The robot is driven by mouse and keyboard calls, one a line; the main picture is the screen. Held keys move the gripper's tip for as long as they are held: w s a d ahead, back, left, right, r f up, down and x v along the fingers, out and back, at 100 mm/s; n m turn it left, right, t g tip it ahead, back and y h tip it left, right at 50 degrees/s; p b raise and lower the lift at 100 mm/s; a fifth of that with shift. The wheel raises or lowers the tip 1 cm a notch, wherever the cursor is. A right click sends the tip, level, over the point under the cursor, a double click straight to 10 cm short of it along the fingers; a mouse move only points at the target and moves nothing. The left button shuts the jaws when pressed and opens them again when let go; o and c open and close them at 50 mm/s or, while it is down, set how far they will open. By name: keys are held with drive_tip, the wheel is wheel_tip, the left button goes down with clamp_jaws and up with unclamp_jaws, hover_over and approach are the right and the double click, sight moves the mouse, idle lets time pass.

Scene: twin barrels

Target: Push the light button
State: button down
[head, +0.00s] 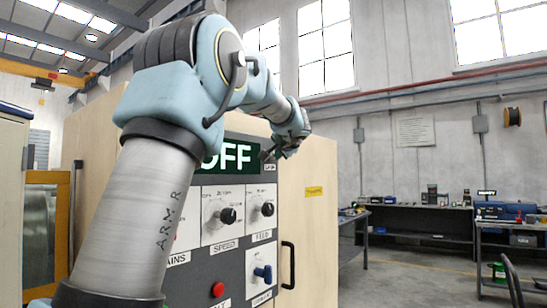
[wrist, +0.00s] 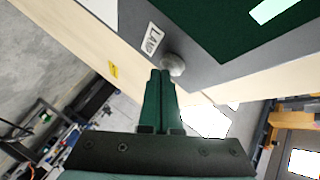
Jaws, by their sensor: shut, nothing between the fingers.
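The light button is a small round grey knob (wrist: 173,64) beside a white label reading LAMP (wrist: 152,38) on the grey panel, in the wrist view. In the head view the button is hidden or too small to make out; a small label (head: 270,167) shows below my gripper. My gripper (wrist: 160,73) is shut and empty, its dark green fingertips right at the button's lower left edge in the picture. I cannot tell whether they touch it. In the head view my gripper (head: 265,156) is at the panel's upper right. The green display (head: 237,156) shows OFF, its left part hidden by my arm.
Below the display are a SPEED knob (head: 228,215), a FEED knob (head: 267,209), a blue switch (head: 262,273) and a red button (head: 218,290). A black handle (head: 288,265) juts out at the cabinet's right. Workbenches (head: 420,222) stand farther right, with open floor before them.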

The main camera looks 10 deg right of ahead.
drive_tip(key=shift+w+a, duration=0.25)
drive_tip(key=shift+a, duration=0.05)
drive_tip(key=shift+s+d+b, duration=0.25)
drive_tip(key=shift+b, duration=0.25)
drive_tip(key=shift+d, duration=0.1)
drive_tip(key=s+d+b, duration=0.3)
drive_tip(key=s+d, duration=0.1)
drive_tip(key=shift+s, duration=0.25)
idle(0.4)
idle(0.4)
